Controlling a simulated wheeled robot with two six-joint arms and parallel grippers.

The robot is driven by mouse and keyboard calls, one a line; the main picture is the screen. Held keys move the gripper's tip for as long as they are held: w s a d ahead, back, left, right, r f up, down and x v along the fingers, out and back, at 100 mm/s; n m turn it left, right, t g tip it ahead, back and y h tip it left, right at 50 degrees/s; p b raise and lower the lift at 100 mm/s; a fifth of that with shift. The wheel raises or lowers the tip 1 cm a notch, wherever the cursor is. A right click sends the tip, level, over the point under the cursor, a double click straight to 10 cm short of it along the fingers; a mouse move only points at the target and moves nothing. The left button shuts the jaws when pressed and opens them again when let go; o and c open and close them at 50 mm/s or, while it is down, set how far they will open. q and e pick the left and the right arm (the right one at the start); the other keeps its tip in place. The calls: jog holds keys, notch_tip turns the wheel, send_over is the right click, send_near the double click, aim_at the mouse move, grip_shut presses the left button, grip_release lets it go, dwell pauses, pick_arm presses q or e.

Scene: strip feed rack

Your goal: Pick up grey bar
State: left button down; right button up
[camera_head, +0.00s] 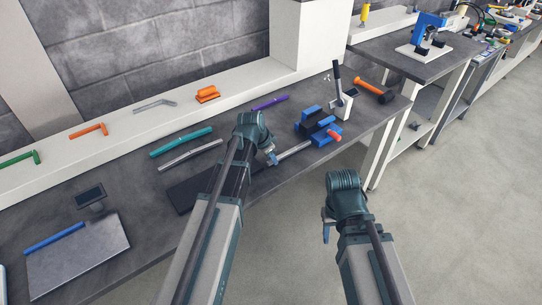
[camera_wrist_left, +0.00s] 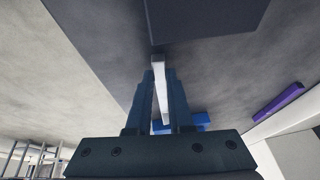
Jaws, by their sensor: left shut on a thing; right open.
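A light grey bar (camera_head: 294,150) is in my left gripper (camera_head: 271,158), above the dark table near its front edge. It points right toward the blue vise (camera_head: 318,128); I cannot tell whether its far end touches the vise. In the left wrist view the bar (camera_wrist_left: 161,88) runs between the two fingers of my left gripper (camera_wrist_left: 160,95), which are shut on it. A second grey bar (camera_head: 190,154) lies on the table, left of my left arm. My right gripper (camera_head: 327,226) is open and empty, over the floor in front of the table.
A teal bar (camera_head: 181,141) and a purple bar (camera_head: 269,103) lie on the table. A dark plate (camera_head: 186,193) lies by my left arm. A lever press (camera_head: 342,100) and an orange hammer-like tool (camera_head: 372,88) stand beyond the vise. A blue bar (camera_head: 54,238) is on a grey plate.

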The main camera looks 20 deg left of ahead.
pick_arm(q)
jog(key=s+d, duration=1)
jog(key=d, duration=0.3)
jog(key=shift+s+d, duration=0.2)
jog(key=shift+s, duration=0.05)
jog(key=shift+a, duration=0.1)
